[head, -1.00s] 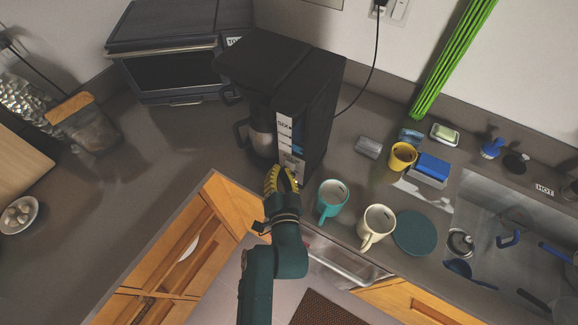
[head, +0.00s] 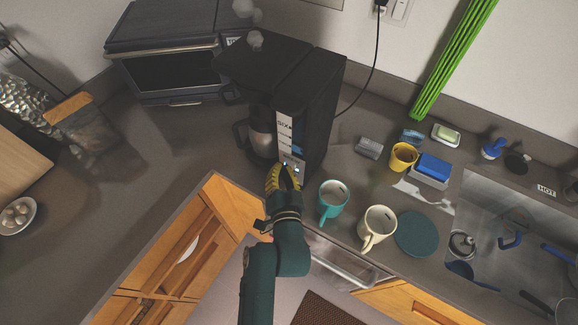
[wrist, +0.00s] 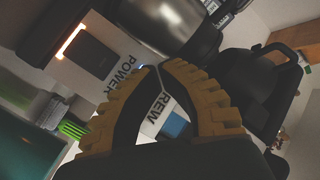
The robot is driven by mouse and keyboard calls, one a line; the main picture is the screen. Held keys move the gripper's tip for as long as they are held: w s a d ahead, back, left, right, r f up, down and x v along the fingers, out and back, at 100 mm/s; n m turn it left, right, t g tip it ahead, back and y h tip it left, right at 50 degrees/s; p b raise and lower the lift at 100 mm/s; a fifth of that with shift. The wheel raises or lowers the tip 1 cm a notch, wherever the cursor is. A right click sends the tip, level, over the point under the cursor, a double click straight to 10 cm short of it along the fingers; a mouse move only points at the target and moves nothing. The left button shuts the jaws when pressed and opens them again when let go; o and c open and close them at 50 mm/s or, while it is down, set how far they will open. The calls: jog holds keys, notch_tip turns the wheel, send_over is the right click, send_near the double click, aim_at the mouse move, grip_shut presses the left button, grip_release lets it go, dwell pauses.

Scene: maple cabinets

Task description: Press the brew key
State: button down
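The black coffee maker (head: 322,105) stands on the counter, with a white label strip (head: 284,128) on its front. In the wrist view the brew key (wrist: 174,124), a blue piece beside the word BREW, shows between my fingers and is partly hidden. The dark power key (wrist: 88,52) has a lit orange edge and the label POWER beside it. My gripper (head: 287,168) (wrist: 158,67) has yellow ribbed fingers with their tips together, empty, at the lower front of the machine. Whether the tips touch the panel I cannot tell.
A metal carafe (head: 260,138) sits in the machine. A teal mug (head: 333,199) and a cream mug (head: 377,224) stand close right of my gripper. A toaster oven (head: 165,65) is at the back left. The counter to the left is mostly clear.

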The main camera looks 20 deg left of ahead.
jog(key=shift+s+a+p, duration=0.15)
jog(key=shift+s+p, duration=0.55)
jog(key=shift+s, duration=0.1)
jog(key=s+p, duration=0.2)
jog(key=s+a+p, duration=0.1)
jog(key=s+p, duration=0.2)
jog(key=shift+p, duration=0.3)
dwell(0.7)
